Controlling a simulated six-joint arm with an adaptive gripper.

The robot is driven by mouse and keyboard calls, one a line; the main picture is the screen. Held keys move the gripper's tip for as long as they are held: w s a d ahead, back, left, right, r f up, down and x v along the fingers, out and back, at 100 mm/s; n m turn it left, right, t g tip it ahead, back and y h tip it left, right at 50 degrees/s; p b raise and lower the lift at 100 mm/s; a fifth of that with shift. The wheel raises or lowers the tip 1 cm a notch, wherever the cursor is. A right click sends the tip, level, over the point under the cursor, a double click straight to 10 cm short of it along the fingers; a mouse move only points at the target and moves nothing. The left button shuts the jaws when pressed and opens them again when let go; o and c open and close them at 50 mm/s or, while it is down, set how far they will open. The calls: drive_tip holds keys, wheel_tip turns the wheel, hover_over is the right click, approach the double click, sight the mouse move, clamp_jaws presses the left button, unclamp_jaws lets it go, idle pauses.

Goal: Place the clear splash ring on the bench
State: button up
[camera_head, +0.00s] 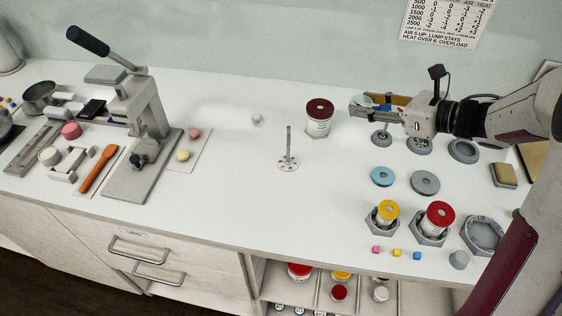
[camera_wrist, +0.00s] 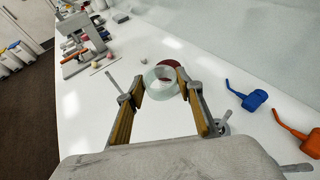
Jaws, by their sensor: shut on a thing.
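The clear splash ring (camera_wrist: 158,86) shows in the wrist view as a pale, see-through ring between my fingertips. My gripper (camera_wrist: 164,84) is shut on it; in the head view my gripper (camera_head: 362,106) reaches in from the right, over the back right of the white bench (camera_head: 245,210). The ring is hard to make out in the head view. A jar with a dark red lid (camera_head: 319,116) stands on the bench left of my gripper, and its lid shows partly behind the ring in the wrist view. I cannot tell the ring's height above the bench.
A metal rod on a round base (camera_head: 288,160) stands mid-bench. A lever press (camera_head: 138,120) stands at the left. Grey and blue discs (camera_head: 424,182) and jars with yellow and red lids (camera_head: 437,220) stand at the front right. Bare bench lies around the rod.

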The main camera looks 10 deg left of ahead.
drive_tip(key=s+a+n+g+y, duration=0.15)
drive_tip(key=s+a, duration=0.25)
drive_tip(key=a, duration=0.6)
drive_tip(key=s+a+n+g, duration=0.15)
drive_tip(key=s+a, duration=0.25)
drive_tip(key=a, duration=0.6)
drive_tip(key=s+a+n+g, duration=0.15)
drive_tip(key=s+a, duration=0.25)
drive_tip(key=a, duration=0.6)
drive_tip(key=shift+g, duration=0.25)
drive_tip(key=f, duration=0.5)
drive_tip(key=shift+d+f, duration=0.15)
drive_tip(key=shift+d, duration=0.15)
hover_over(236, 175)
drive_tip(key=shift+f, duration=3.1)
drive_tip(key=shift+f, duration=1.9)
drive_tip(key=shift+f, duration=0.15)
